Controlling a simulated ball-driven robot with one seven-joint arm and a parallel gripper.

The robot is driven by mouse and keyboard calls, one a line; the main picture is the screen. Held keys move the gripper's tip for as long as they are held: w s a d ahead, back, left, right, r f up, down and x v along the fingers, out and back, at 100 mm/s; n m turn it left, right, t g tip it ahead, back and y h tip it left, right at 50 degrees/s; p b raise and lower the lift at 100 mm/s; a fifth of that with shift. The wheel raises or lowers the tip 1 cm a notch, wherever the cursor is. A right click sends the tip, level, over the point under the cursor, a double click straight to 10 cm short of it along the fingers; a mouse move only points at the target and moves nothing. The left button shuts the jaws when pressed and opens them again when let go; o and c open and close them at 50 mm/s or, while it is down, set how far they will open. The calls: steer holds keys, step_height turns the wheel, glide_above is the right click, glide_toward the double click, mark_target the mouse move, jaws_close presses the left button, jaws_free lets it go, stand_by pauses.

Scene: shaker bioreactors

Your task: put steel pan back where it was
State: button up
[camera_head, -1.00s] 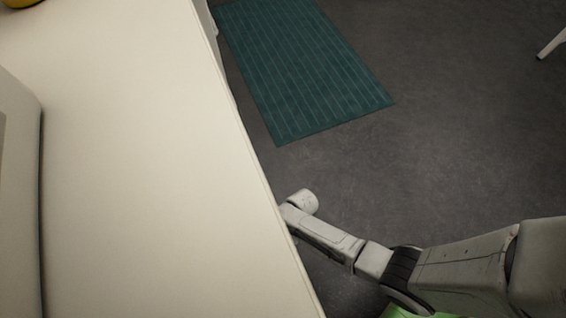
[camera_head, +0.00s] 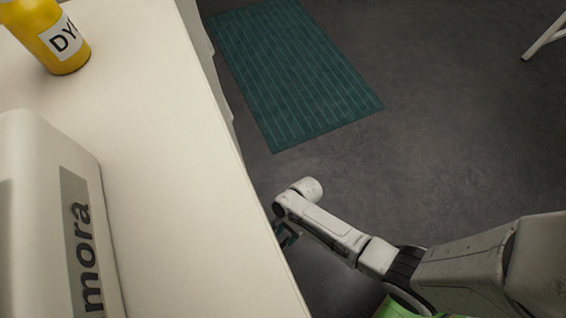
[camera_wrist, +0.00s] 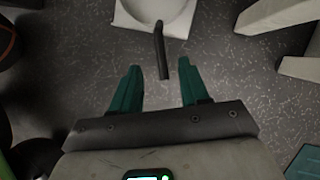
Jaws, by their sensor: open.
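A round, pale pan (camera_wrist: 172,12) is cut off by the top edge of the wrist view. Its dark handle (camera_wrist: 161,48) points toward my gripper (camera_wrist: 159,66). The pan rests on or over a pale, square-cornered surface (camera_wrist: 126,20). My gripper's teal fingers are open and nothing is held between them. The handle's end shows between the fingertips in the picture; I cannot tell whether it is at their depth. In the head view my gripper (camera_head: 287,236) is low beside the counter edge and partly hidden. The pan is not visible there.
A long cream counter (camera_head: 165,130) fills the left, with a yellow bottle (camera_head: 52,35) and a pale machine (camera_head: 45,150) on it. A green mat (camera_head: 295,75) lies on the grey floor. A white leg (camera_head: 545,35) stands at upper right. Pale legs (camera_wrist: 270,15) flank the wrist view's right.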

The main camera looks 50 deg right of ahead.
steer(key=s+d+r+n+h, duration=0.1)
steer(key=d+r+n, duration=0.2)
steer(key=r+n, duration=0.3)
steer(key=s+d+r+n+t+h+p, duration=0.1)
steer(key=d+r+n, duration=0.3)
steer(key=r, duration=0.8)
steer(key=s+d+r+n+t+h, duration=0.1)
steer(key=s+d+r+n+h, duration=0.1)
steer(key=r+n, duration=0.6)
step_height(320, 180, up, 2)
steer(key=shift+s+d+r+h, duration=0.1)
steer(key=shift+s+d+h, duration=0.2)
steer(key=shift+d+h, duration=0.55)
steer(key=shift+d+y, duration=0.2)
steer(key=shift+y, duration=0.05)
steer(key=shift+s, duration=0.15)
